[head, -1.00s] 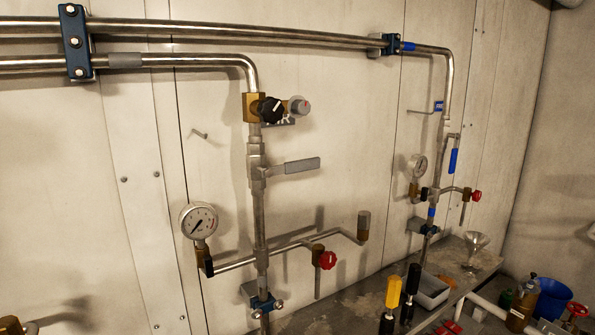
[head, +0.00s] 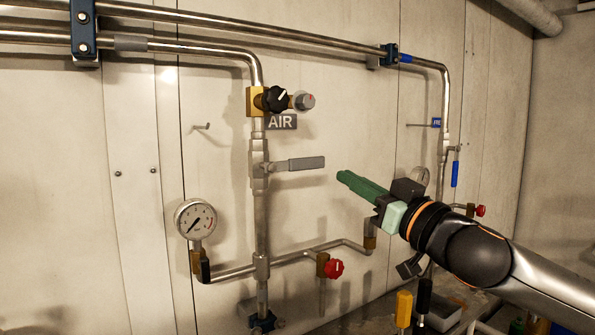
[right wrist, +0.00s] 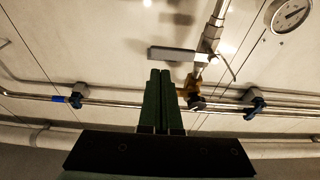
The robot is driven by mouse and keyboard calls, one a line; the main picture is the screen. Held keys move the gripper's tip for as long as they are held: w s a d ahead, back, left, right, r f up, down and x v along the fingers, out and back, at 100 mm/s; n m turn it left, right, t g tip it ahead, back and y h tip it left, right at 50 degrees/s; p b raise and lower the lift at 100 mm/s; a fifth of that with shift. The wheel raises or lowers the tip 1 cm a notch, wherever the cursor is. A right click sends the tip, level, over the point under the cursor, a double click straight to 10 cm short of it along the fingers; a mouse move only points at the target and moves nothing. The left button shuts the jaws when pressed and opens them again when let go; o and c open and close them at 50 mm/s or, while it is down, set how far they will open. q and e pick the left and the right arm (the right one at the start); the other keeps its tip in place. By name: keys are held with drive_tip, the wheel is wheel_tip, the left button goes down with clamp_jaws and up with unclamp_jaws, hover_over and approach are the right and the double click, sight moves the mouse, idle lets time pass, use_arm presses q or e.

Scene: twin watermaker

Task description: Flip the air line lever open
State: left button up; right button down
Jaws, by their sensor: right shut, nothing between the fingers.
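The air line lever (head: 300,163) is a grey handle on the vertical steel pipe below the AIR label (head: 282,122). It points sideways to the right, roughly level. In the right wrist view the grey lever (right wrist: 172,54) lies just beyond my fingertips. My right gripper (head: 342,178), with green fingers, is shut and empty. In the head view its tips are a little right of the lever's free end and slightly lower, with a gap between. The fingers (right wrist: 160,75) are side by side in the wrist view. My left gripper is not seen.
A pressure gauge (head: 195,219) hangs left of the pipe. A red knob (head: 333,269) is below the lever, and a black knob (head: 275,99) above. A second pipe with a blue lever (head: 455,173) stands behind my right arm. Yellow (head: 404,308) and black handles stand below.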

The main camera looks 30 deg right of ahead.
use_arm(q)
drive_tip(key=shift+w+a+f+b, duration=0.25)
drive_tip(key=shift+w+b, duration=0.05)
use_arm(e)
drive_tip(key=shift+t, duration=0.6)
drive_tip(key=r, duration=0.1)
drive_tip(key=s+r, duration=0.1)
drive_tip(key=r, duration=0.1)
drive_tip(key=s+r, duration=0.1)
drive_tip(key=shift+a+r, duration=0.2)
drive_tip(key=shift+a, duration=0.2)
wheel_tip(320, 180, up, 4)
drive_tip(key=p, duration=1)
hover_over(297, 165)
drive_tip(key=s+d, duration=0.2)
drive_tip(key=d, duration=0.2)
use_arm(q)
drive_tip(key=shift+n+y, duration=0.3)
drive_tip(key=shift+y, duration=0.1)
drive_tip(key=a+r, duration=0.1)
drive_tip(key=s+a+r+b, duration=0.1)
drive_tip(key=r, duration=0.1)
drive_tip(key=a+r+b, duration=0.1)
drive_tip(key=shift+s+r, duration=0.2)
use_arm(e)
drive_tip(key=f, duration=0.4)
drive_tip(key=shift+w+f, duration=0.25)
drive_tip(key=shift+f, duration=0.15)
